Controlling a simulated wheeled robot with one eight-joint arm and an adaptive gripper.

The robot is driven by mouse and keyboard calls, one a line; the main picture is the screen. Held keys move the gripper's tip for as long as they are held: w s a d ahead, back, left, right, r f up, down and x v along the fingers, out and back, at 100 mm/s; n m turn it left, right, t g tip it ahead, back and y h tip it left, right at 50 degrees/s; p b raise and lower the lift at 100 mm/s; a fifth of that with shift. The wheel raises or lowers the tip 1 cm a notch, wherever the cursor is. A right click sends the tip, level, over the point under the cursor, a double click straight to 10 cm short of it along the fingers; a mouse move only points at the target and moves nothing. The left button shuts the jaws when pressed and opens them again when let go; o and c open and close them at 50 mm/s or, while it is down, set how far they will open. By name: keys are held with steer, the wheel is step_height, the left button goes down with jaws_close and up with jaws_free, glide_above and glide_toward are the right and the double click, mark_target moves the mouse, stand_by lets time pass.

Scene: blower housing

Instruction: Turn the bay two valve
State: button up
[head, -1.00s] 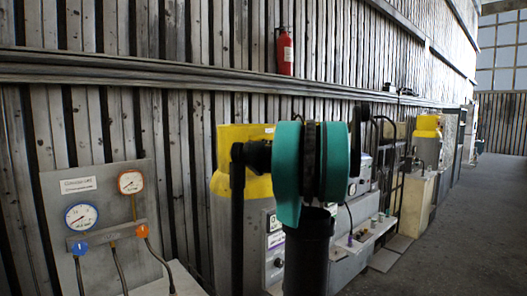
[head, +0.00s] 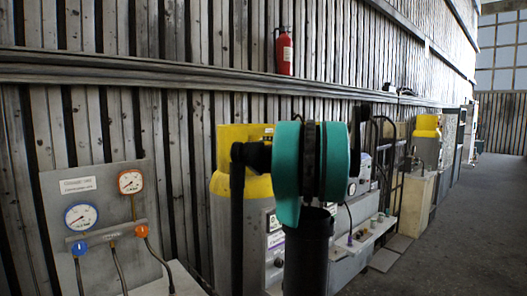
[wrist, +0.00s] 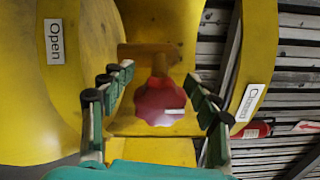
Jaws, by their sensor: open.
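In the wrist view a red lobed valve knob (wrist: 160,101) with a small pale mark sits on a yellow housing (wrist: 150,151). A label reading "Open" (wrist: 54,41) is on the left and another label, seemingly "Closed" (wrist: 249,103), is on the right. My gripper (wrist: 160,82) is open, with one teal and black finger on each side of the knob in the picture. Neither finger visibly touches the knob, and I cannot tell the gap in depth. In the head view my arm hides the gripper and the knob; a yellow-topped grey unit (head: 223,187) stands behind it.
A gauge panel (head: 105,215) with two dials stands at left. A red fire extinguisher (head: 284,52) hangs on the plank wall. Another yellow-topped unit (head: 427,140) stands further along. A low pale bench (head: 350,252) is right of my arm. The floor (head: 470,220) at right is clear.

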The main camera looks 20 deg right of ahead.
steer(key=v, duration=1.2)
steer(key=s+a+f+n+g, duration=0.4)
steer(key=a+f, duration=0.7)
steer(key=f, duration=0.2)
steer(key=s+a+f+n+g, duration=0.4)
steer(key=a+f, duration=0.6)
steer(key=f, duration=0.2)
steer(key=s+a+f+n+g+h, duration=0.1)
steer(key=s+f+n+g+h, duration=0.1)
steer(key=s+f, duration=0.8)
steer(key=s+a+f+n+g+h, duration=0.2)
steer(key=s+f+n+h, duration=0.2)
steer(key=s+f, duration=0.6)
steer(key=shift+a+f+n+g, duration=0.35)
steer(key=shift+f+n, duration=0.4)
steer(key=shift+n, duration=0.45)
